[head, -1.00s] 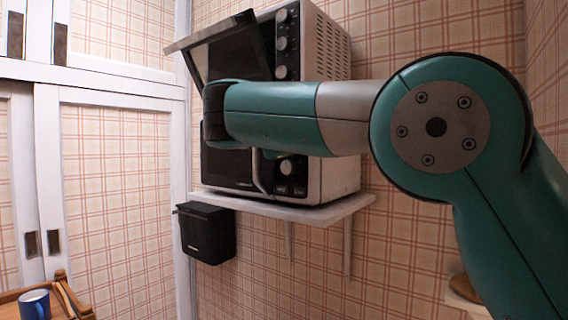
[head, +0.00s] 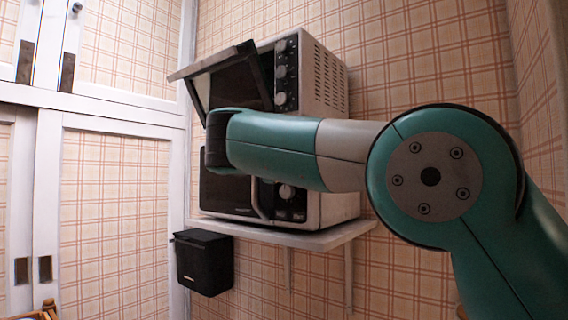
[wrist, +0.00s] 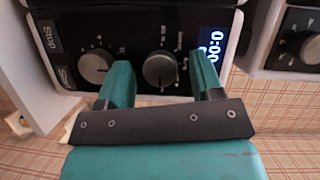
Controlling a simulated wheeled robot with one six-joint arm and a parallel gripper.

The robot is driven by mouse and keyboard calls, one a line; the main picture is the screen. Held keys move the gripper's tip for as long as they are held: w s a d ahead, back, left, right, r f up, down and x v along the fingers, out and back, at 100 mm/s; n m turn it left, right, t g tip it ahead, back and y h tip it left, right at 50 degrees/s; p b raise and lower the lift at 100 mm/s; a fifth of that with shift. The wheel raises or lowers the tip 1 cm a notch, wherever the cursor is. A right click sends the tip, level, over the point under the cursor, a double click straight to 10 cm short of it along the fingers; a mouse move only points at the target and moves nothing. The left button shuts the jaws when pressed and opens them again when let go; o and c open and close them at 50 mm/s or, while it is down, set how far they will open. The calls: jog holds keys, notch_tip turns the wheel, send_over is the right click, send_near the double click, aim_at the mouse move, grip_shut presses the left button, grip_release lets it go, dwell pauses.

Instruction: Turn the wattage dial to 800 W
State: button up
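A black microwave control panel (wrist: 140,20) fills the upper part of the wrist view. It carries two round silver dials, a left one (wrist: 95,66) and a right one (wrist: 160,68), with small labels I cannot read well enough to tell which is the wattage dial. My gripper (wrist: 161,62) is open, its two teal fingers on either side of the right dial; I cannot tell whether they touch it. The microwave (head: 227,192) sits on a wall shelf in the head view, with one dial (head: 286,190) showing. My arm hides its upper part, and my gripper is hidden there.
A toaster oven (head: 322,80) with its door (head: 217,75) tilted open stands above the microwave. Its knob panel also shows at right in the wrist view (wrist: 295,40). A black box (head: 205,262) hangs below the shelf (head: 300,236). White cupboards (head: 120,210) stand at left.

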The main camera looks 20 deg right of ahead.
jog(key=v, duration=1.2)
jog(key=shift+b, duration=0.4)
